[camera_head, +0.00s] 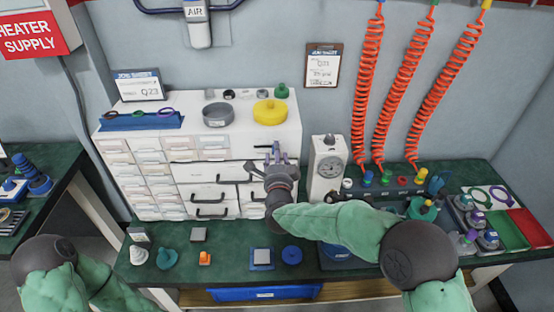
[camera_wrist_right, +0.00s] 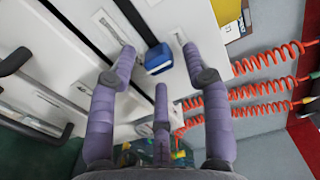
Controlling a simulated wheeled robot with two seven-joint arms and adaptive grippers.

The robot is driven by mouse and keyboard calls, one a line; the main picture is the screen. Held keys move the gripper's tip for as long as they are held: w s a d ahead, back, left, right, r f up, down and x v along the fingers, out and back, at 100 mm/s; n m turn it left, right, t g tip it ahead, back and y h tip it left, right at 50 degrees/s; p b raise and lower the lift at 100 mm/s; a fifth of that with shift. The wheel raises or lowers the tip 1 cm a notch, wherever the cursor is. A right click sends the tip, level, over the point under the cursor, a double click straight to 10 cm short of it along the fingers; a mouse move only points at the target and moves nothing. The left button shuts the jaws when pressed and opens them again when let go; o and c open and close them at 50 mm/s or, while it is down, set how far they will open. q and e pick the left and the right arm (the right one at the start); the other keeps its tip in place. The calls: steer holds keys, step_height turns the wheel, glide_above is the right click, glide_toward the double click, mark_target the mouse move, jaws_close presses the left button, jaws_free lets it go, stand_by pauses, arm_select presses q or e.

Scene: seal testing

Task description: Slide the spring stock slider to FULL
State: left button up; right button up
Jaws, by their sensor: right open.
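A small blue block with a pale end (camera_wrist_right: 158,59), which looks like the slider knob, sits on a dark slot in the white cabinet face in the right wrist view. Small labels beside the slot are too blurred to read, so I cannot tell which end is FULL. My right gripper (camera_head: 276,150) is in front of the right part of the white cabinet (camera_head: 286,135). Its purple fingers are spread and empty in the wrist view (camera_wrist_right: 158,48), with the blue block between the fingertips in the picture; contact is unclear. In the head view the block is hidden. My left gripper is out of view.
Black drawer handles (camera_head: 210,212) stick out near the right gripper. A white dial gauge (camera_head: 328,168) stands close to its right. A yellow pot (camera_head: 270,112) and a grey dish (camera_head: 217,115) sit on the cabinet top. Small parts line the green bench front.

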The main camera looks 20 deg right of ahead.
steer(key=v, duration=1.2)
stand_by(0.3)
steer(key=s+a+f+n+g+y+p, duration=0.15)
steer(key=f+n+g+y, duration=0.35)
steer(key=f, duration=0.6)
steer(key=s+a+f+n+g+y, duration=0.1)
steer(key=a+f+n+g, duration=0.15)
steer(key=f+n, duration=0.6)
steer(key=s+a+f+n+g+y+p, duration=0.1)
steer(key=s+a+f+n+g+y, duration=0.2)
steer(key=s+f+g, duration=0.6)
steer(key=s+a+f+n, duration=0.1)
steer(key=s+f+n, duration=0.1)
steer(key=s+f, duration=0.7)
steer(key=shift+s+p, duration=0.35)
steer(key=shift+s, duration=0.3)
steer(key=shift+a+g, duration=0.15)
steer(key=shift+g, duration=0.1)
